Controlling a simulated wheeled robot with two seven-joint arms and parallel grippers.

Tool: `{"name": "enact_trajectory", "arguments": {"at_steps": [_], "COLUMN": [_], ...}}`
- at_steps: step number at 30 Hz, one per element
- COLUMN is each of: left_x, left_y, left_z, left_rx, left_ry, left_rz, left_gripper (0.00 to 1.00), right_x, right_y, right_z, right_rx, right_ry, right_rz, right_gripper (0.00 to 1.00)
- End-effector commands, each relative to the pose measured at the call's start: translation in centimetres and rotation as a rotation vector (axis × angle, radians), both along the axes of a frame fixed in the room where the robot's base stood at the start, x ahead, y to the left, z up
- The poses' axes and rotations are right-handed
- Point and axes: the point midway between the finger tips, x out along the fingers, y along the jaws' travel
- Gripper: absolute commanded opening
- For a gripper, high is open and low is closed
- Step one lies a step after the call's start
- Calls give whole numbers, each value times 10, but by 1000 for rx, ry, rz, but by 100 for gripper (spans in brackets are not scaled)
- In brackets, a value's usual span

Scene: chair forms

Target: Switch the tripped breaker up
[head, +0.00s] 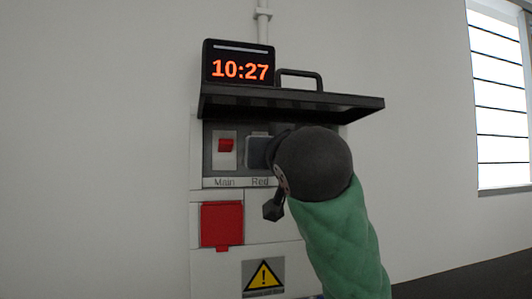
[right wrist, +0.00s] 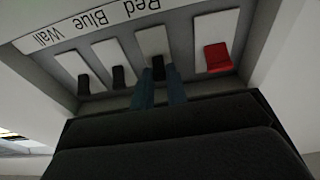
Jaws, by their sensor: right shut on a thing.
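The breaker panel (head: 206,165) is on the wall, with a red Main switch (head: 226,145) on a pale plate. The Main switch also shows in the right wrist view (right wrist: 217,57), which is upside down. Beside it is a row of black switches above the labels Red, Blue and Wall. My right gripper (right wrist: 161,84) reaches the black switch (right wrist: 158,67) by the Red label, nearest Main. Its blue fingers are shut on this switch. The other black switches (right wrist: 120,77) (right wrist: 84,84) sit beside it, untouched. In the head view my right arm hides most of the row. My left gripper is out of view.
A dark raised lid (head: 300,100) with a handle juts out over the switches. A clock (head: 239,65) reading 10:27 stands on it. A red cover (head: 221,224) and a yellow warning sign (head: 264,277) are below. A window (head: 500,95) is at the right.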

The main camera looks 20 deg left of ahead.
Motion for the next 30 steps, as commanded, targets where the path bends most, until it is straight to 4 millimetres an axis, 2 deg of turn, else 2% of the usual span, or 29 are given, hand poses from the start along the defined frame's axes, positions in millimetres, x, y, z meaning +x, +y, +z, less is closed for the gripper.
{"name": "enact_trajectory", "arguments": {"at_steps": [10,23,24,27,30], "left_x": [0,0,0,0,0], "left_y": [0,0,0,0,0], "left_z": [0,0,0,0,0], "left_rx": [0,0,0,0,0], "left_ry": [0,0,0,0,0], "left_rz": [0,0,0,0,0], "left_gripper": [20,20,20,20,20], "right_x": [2,2,2,2,2], "right_y": [1,1,1,1,1], "right_z": [11,11,11,11,11], "right_rx": [-124,-148,-148,-148,-148], "right_ry": [184,217,217,217,217], "right_rz": [1,1,1,1,1], "right_gripper": [0,0,18,36,36]}}
